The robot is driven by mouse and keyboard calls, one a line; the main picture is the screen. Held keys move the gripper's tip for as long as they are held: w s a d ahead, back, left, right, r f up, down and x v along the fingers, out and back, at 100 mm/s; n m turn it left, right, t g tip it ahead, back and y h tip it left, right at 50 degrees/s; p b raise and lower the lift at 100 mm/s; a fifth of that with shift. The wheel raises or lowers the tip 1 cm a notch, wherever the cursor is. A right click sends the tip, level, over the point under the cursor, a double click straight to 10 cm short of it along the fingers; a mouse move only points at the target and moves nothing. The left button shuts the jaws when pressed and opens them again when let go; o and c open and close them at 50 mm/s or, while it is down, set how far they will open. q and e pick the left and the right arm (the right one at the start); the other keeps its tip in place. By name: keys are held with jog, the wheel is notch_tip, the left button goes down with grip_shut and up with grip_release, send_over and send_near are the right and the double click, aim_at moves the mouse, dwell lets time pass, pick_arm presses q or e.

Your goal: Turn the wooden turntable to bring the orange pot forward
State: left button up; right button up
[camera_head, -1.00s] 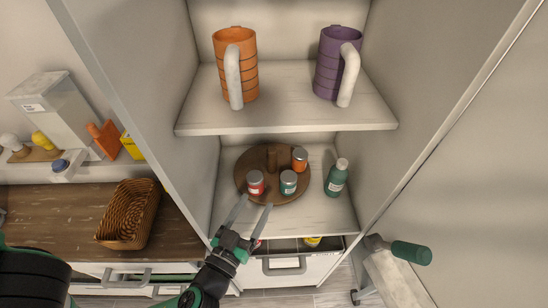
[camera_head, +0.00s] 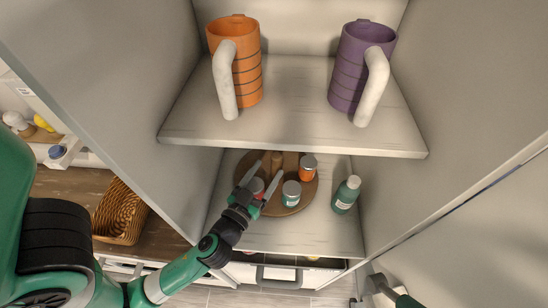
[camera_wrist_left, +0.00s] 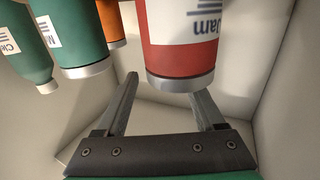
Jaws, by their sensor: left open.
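The round wooden turntable (camera_head: 306,188) sits on the lower shelf of the cabinet, with a wooden knob in its middle. The orange pot (camera_head: 308,167) stands on its back right. A teal pot (camera_head: 291,193) stands at the front and a red pot (camera_head: 257,188) at the front left. My left gripper (camera_head: 269,168) is open over the turntable's front left, partly hiding the red pot. In the left wrist view the red pot (camera_wrist_left: 180,50), labelled Jam, appears just beyond the open fingers, and the orange pot (camera_wrist_left: 112,22) is partly hidden behind the teal one.
A green bottle (camera_head: 346,195) stands on the lower shelf right of the turntable. The upper shelf (camera_head: 290,139) overhangs it and carries an orange mug (camera_head: 247,85) and a purple mug (camera_head: 348,70). Cabinet walls close both sides. A wicker basket (camera_head: 118,215) sits outside left.

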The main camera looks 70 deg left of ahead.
aim_at(274, 161)
pick_arm(q)
jog(key=p+x, duration=0.1)
jog(key=x, duration=0.3)
jog(key=shift+w+a, duration=0.3)
grip_shut()
dwell(1.1)
